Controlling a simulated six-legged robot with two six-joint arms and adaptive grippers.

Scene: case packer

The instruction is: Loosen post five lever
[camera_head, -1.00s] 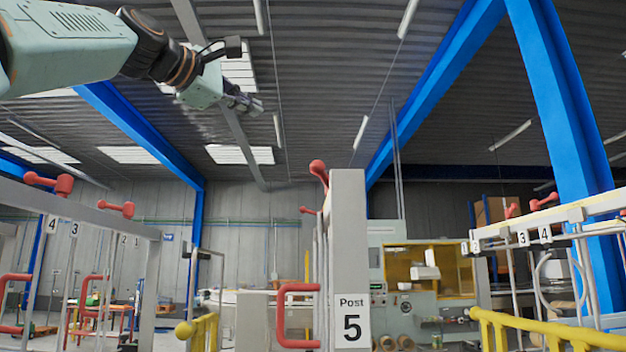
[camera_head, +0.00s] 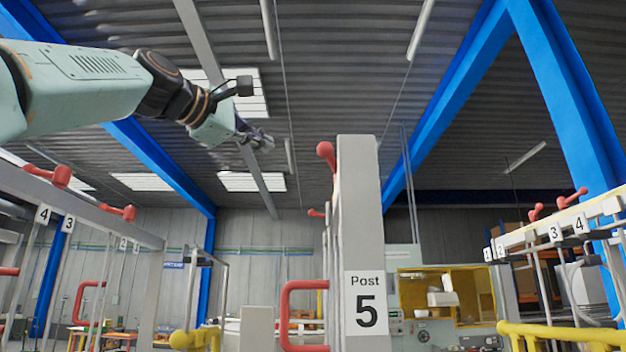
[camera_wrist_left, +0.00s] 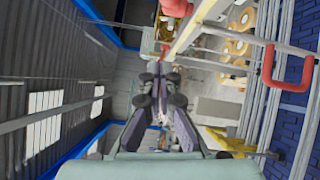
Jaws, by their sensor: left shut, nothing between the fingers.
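The post marked "Post 5" (camera_head: 360,230) is a pale grey upright in the middle of the head view. Its lever (camera_head: 326,152) is red with a round knob and sits at the left of the post's top, tilted up. My left gripper (camera_head: 262,141) is in the air to the left of the lever and slightly higher in the picture, apart from it. It is shut and empty; its dark fingers (camera_wrist_left: 161,72) also show in the wrist view. A red knob (camera_wrist_left: 177,8) shows there beyond the fingertips, beside a pale beam; I cannot tell which lever it is. My right gripper is not in view.
A red U-shaped handle (camera_head: 287,315) is on post five's left side, low down. Another red lever (camera_head: 317,213) is behind it. Rails with red levers and number plates run at left (camera_head: 85,205) and right (camera_head: 540,235). Yellow guard rails (camera_head: 560,333) stand low at the right.

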